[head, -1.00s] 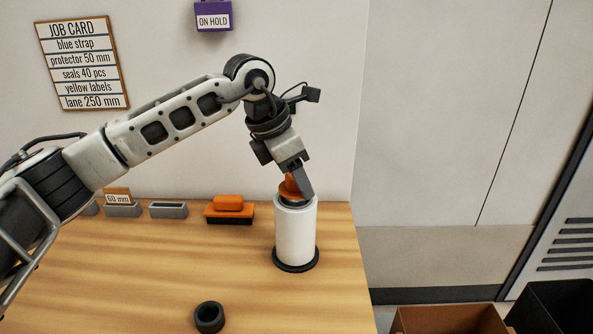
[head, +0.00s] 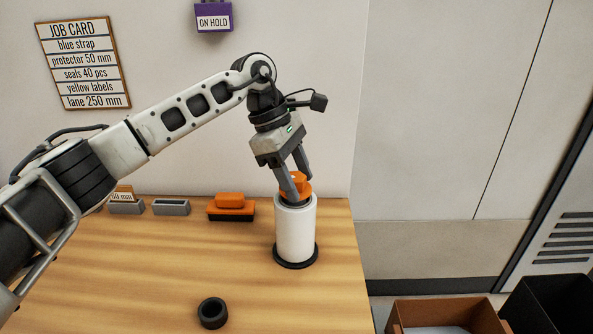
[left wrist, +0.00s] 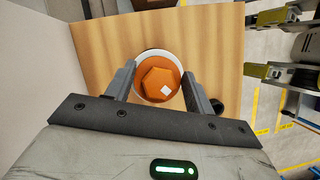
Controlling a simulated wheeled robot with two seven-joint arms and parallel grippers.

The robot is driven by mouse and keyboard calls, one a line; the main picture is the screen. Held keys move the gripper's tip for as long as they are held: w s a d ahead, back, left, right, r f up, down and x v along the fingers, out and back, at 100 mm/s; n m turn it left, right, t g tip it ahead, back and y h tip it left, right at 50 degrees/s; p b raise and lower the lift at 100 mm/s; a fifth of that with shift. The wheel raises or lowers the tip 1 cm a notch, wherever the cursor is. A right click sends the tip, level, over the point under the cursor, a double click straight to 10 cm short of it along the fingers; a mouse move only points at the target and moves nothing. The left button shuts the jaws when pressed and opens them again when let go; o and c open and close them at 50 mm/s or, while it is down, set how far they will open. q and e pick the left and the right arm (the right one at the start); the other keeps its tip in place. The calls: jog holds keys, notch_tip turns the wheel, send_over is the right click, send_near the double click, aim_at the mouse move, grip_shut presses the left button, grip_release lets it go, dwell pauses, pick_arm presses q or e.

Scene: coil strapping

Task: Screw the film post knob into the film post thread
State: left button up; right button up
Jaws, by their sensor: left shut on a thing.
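The film post (head: 295,232) is a white cylinder on a black round base, upright near the right end of the table. The orange film post knob (head: 302,187) sits at its top; in the left wrist view the knob (left wrist: 159,80) shows a hexagonal top with a white square mark. My left gripper (head: 299,188) comes down tilted from above, its fingers on two sides of the knob, shut on it. The thread is hidden under the knob. My right gripper is not in view.
A black ring (head: 212,313) lies at the table's front. An orange and black block (head: 231,208) and grey holders (head: 171,208) stand along the back edge. A brown bin (head: 445,316) and a black bin (head: 552,305) are right of the table.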

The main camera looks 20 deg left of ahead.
pick_arm(q)
jog(key=shift+r, duration=0.1)
jog(key=m+g+p, duration=0.1)
jog(key=m, duration=0.2)
jog(key=shift+r, duration=0.1)
jog(key=m+g, duration=0.1)
jog(key=m, duration=0.1)
jog(key=m+y, duration=0.1)
jog(key=m, duration=0.2)
jog(key=shift+g, duration=0.4)
jog(key=shift+m+y, duration=0.3)
jog(key=shift+m, duration=0.3)
jog(key=m+g+y, duration=0.1)
jog(key=m, duration=0.3)
jog(key=shift+p, duration=0.4)
jog(key=m+y, duration=0.1)
jog(key=m, duration=0.1)
jog(key=shift+a+m, duration=0.15)
jog(key=shift+m, duration=0.25)
